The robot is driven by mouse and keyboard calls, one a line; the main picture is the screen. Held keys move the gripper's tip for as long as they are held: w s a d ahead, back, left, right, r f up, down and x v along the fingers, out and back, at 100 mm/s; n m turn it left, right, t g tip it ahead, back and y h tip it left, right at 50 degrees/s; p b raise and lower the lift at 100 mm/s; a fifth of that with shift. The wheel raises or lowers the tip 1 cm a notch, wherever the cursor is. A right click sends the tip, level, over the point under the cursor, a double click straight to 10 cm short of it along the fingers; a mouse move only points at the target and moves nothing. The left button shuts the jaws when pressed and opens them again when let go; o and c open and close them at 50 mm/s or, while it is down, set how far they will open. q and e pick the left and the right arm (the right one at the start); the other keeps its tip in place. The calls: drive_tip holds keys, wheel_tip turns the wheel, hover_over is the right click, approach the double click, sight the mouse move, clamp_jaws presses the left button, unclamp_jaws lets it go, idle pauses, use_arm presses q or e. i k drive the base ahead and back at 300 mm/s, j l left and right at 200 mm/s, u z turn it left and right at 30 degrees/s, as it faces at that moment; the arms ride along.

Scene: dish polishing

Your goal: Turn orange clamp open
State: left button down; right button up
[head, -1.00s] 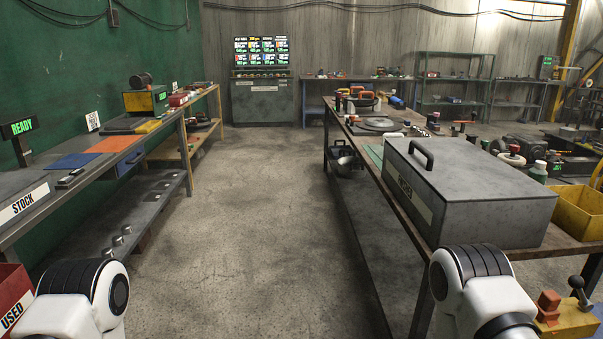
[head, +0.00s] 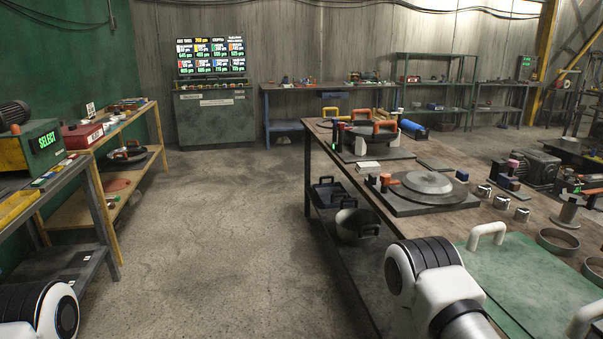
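Orange clamp-like parts (head: 385,127) stand around a dark round piece on a plate toward the far end of the right workbench. A smaller orange-red part (head: 385,179) sits at the left edge of a nearer fixture that holds a grey disc (head: 428,183). I cannot tell which of these is the orange clamp, or whether any clamp is open or closed. Only upper links of my two arms show at the bottom of the head view. Both grippers are out of view.
The right workbench (head: 450,222) carries a green plate with white handles (head: 535,285), several small metal cups and rings. A pot (head: 357,225) is on its lower shelf. A left bench has a SELECT box (head: 40,148). The floor aisle (head: 220,240) between is clear.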

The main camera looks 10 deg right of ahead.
sight(386, 178)
drive_tip(key=i+j+z, duration=0.2)
drive_tip(key=i, duration=0.45)
drive_tip(key=i+j+z, duration=0.15)
drive_tip(key=i, duration=0.45)
drive_tip(key=i+j+z, duration=0.2)
drive_tip(key=i+j, duration=0.25)
drive_tip(key=i, duration=0.15)
drive_tip(key=i+j+z, duration=0.15)
drive_tip(key=i+j, duration=0.3)
drive_tip(key=i, duration=0.1)
